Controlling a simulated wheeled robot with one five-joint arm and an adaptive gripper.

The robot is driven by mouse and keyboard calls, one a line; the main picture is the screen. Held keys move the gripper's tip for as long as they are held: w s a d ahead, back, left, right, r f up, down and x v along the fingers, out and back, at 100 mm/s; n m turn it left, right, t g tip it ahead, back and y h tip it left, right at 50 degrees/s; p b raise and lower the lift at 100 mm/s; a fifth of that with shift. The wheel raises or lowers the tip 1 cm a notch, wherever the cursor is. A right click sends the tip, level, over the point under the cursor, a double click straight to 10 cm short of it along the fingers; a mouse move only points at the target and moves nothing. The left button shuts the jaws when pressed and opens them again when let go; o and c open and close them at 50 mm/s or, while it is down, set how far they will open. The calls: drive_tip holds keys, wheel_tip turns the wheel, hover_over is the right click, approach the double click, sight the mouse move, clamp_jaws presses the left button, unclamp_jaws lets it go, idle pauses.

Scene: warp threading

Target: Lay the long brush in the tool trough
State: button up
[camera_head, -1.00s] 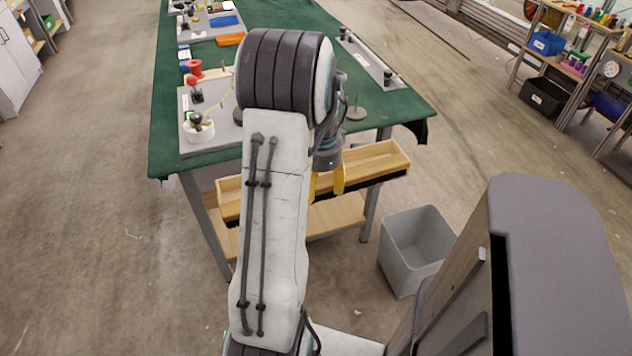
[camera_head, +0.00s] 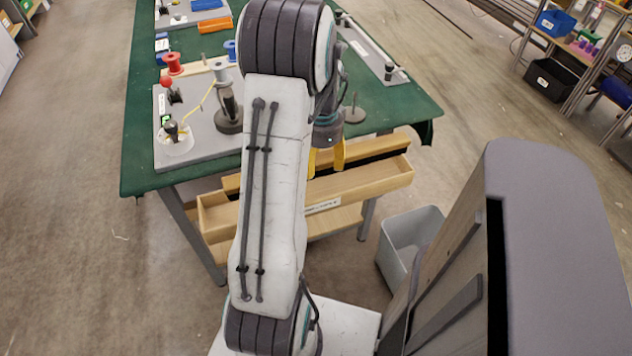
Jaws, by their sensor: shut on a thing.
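My gripper (camera_head: 326,162), with yellow fingers, points down in front of the table's near edge. It is shut on the long brush (camera_head: 380,154), a long bar with a wooden back and a dark strip along its lower edge. The brush lies crosswise, roughly parallel to the table edge. The wooden tool trough (camera_head: 385,184), with a white label on its front, runs along the table's near side. The brush shows just behind and above the trough's front wall. I cannot tell whether they touch. My arm hides the middle-left of both and part of the grip.
A grey bin (camera_head: 405,240) stands on the floor at right. A wooden lower shelf (camera_head: 335,217) is under the trough.

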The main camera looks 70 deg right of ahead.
sight(321, 161)
drive_tip(key=shift+f+b, duration=0.4)
drive_tip(key=shift+f, duration=3.7)
drive_tip(key=shift+f, duration=0.15)
drive_tip(key=o, duration=0.9)
wheel_tip(321, 161, up, 12)
drive_tip(key=shift+r+p, duration=0.2)
drive_tip(key=shift+p, duration=0.6)
